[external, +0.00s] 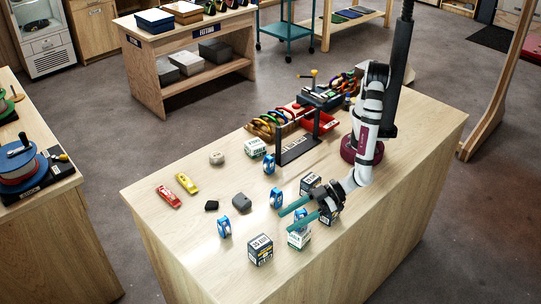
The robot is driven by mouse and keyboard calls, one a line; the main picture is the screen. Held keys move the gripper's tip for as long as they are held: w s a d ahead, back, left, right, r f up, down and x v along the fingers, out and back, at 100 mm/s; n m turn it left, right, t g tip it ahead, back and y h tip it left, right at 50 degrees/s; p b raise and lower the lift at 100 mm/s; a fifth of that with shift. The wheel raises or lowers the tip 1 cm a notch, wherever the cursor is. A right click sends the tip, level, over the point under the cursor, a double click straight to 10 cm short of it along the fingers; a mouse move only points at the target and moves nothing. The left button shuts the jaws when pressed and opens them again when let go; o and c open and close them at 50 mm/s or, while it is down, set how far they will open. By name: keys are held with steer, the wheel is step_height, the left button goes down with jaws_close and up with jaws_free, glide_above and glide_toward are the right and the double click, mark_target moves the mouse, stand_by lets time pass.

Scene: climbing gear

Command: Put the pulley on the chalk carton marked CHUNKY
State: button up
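My gripper (287,220) reaches over the front right of the table with its two teal fingers apart. A blue pulley (301,214) shows between the fingers; I see no clear grip on it, and its depth is hard to judge. Other blue pulleys stand upright at the front left (224,227), in the middle (276,199) and farther back (269,164). A white-and-green chalk carton (299,238) stands just below the fingers, partly hidden. Dark chalk cartons stand at the front (260,250), behind the gripper (310,183) and beside it. The word CHUNKY is not readable on any carton.
Another white-and-green carton (255,147) stands farther back. A black stand (298,148) and a red bin (317,126) are near it. Red (168,196) and yellow (187,183) items and small grey blocks (241,202) lie on the left.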

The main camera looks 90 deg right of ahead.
steer(key=shift+o, duration=0.4)
steer(key=shift+r, duration=0.15)
steer(key=v, duration=1.2)
steer(key=w+d+r+m+g+h, duration=0.1)
steer(key=w+d+r+m+h, duration=0.2)
steer(key=w+d, duration=0.45)
steer(key=w+d+r+m+h, duration=0.2)
steer(key=w+d+h, duration=0.3)
steer(key=d, duration=0.6)
steer(key=s+d+r+m+g+h, duration=0.15)
steer(key=d+g+h, duration=0.25)
steer(key=d, duration=0.7)
steer(key=s+d+m+g, duration=0.3)
steer(key=s+d+g, duration=0.3)
steer(key=d, duration=0.4)
steer(key=s+a+g+y, duration=0.1)
steer(key=s+a+y, duration=0.1)
steer(key=s+y, duration=0.6)
steer(key=shift+s+r+m+g+y, duration=0.35)
steer(key=shift+s+r, duration=0.15)
steer(key=shift+s, duration=0.7)
